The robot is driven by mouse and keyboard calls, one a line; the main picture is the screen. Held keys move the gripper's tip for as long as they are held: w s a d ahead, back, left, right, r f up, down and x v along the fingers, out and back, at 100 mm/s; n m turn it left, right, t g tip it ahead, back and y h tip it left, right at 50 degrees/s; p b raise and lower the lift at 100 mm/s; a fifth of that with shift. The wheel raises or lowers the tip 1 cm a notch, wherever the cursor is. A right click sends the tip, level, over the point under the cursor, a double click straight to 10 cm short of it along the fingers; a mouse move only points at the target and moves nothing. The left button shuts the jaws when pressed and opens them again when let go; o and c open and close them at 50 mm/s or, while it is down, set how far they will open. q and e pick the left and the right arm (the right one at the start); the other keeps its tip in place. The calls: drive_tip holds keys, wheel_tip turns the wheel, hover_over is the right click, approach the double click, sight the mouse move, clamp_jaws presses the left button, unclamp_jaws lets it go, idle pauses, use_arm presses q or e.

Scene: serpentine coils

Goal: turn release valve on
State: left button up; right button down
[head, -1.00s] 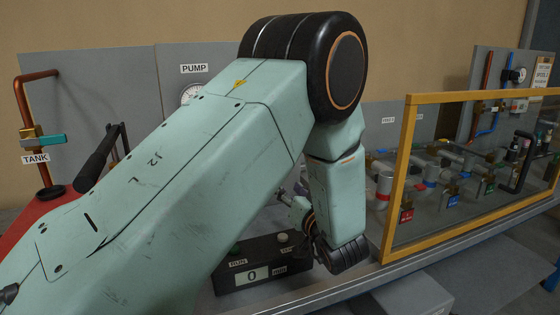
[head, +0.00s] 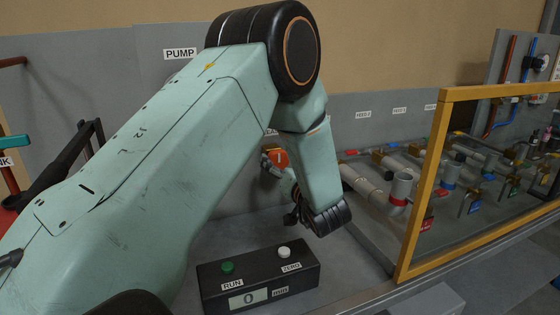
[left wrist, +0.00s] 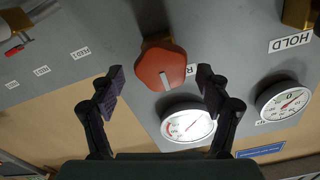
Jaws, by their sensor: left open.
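An orange-red knob (left wrist: 163,68) with a pale mark on its face sits on the grey panel in the left wrist view. It also shows, partly covered, behind my arm in the head view (head: 279,158). My left gripper (left wrist: 160,73) is open, with one finger on each side of the knob and gaps between. In the head view the left gripper (head: 270,165) is small and partly hidden at the panel. A label beside the knob is mostly covered by a finger; only an R shows. My right gripper is not in view.
Two round gauges (left wrist: 188,125) (left wrist: 284,101) and a HOLD label (left wrist: 291,40) are near the knob. A black box (head: 258,278) with RUN and ZERO buttons stands below my arm. A yellow-framed clear guard (head: 425,185) stands right, before pipes and valves.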

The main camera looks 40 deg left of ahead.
use_arm(q)
drive_tip(key=shift+w+a, duration=0.2)
drive_tip(key=shift+a, duration=0.5)
drive_tip(key=shift+w+a+f, duration=0.15)
drive_tip(key=shift+a, duration=0.35)
drive_tip(key=shift+d, duration=0.2)
drive_tip(key=shift+d+r, duration=0.2)
drive_tip(key=shift+d, duration=0.1)
drive_tip(key=shift+c, duration=1.4)
drive_tip(key=shift+a+f, duration=0.15)
drive_tip(key=shift+a, duration=0.2)
drive_tip(key=c, duration=0.4)
drive_tip(key=shift+d, duration=0.1)
drive_tip(key=c, duration=0.5)
